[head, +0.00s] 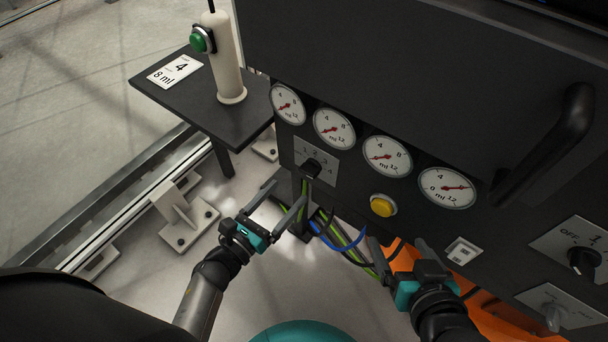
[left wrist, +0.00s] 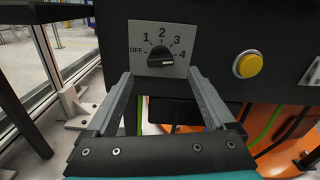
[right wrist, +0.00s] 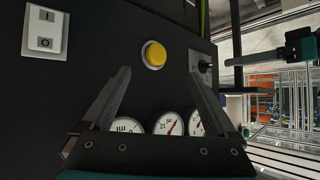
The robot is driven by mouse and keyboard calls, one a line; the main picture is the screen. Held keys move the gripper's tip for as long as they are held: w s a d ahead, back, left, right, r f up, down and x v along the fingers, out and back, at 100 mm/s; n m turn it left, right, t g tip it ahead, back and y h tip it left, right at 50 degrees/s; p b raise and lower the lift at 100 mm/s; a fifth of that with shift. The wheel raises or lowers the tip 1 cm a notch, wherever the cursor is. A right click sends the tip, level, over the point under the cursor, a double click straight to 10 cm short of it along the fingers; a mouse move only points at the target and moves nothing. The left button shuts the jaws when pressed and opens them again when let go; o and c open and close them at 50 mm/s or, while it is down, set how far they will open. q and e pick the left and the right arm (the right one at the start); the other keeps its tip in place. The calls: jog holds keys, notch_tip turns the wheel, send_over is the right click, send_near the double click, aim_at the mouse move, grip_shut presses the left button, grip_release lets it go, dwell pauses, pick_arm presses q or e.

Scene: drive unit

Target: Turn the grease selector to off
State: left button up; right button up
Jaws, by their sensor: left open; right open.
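A black selector knob (head: 311,168) sits on a light plate on the dark panel, below the gauges. In the left wrist view the knob (left wrist: 161,57) is surrounded by OFF, 1, 2, 3 and 4. Its white mark appears to lie toward the 4. My left gripper (head: 285,196) is open and empty, in front of and below the knob, with its fingers apart from it. A second knob marked OFF (head: 583,260) sits at the far right; no name is readable on either selector. My right gripper (head: 397,243) is open and empty, below the yellow button.
Several round gauges (head: 334,128) line the panel. A yellow button (head: 382,205) and a small white switch (head: 462,251) lie right of the selector. Cables hang below.

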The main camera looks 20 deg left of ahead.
aim_at(305, 173)
pick_arm(q)
jog(key=b+x, duration=0.1)
jog(key=x, duration=0.5)
jog(key=shift+b+x, duration=0.3)
jog(key=shift+x, duration=0.6)
pick_arm(e)
jog(key=shift+w+a+r+t+y, duration=0.1)
jog(key=shift+a+r+t+y, duration=0.15)
jog(key=shift+a+t, duration=0.3)
jog(key=shift+w+a+r+t+y, duration=0.1)
jog(key=shift+a+r+t+y, duration=0.15)
jog(key=shift+a+t, duration=0.25)
jog(key=shift+w+a+r+t+y, duration=0.15)
jog(key=shift+a+t+y, duration=0.15)
jog(key=shift+a+t, duration=0.2)
jog(key=shift+s, duration=0.1)
pick_arm(q)
jog(key=c, duration=1.4)
pick_arm(e)
jog(key=shift+d, duration=0.1)
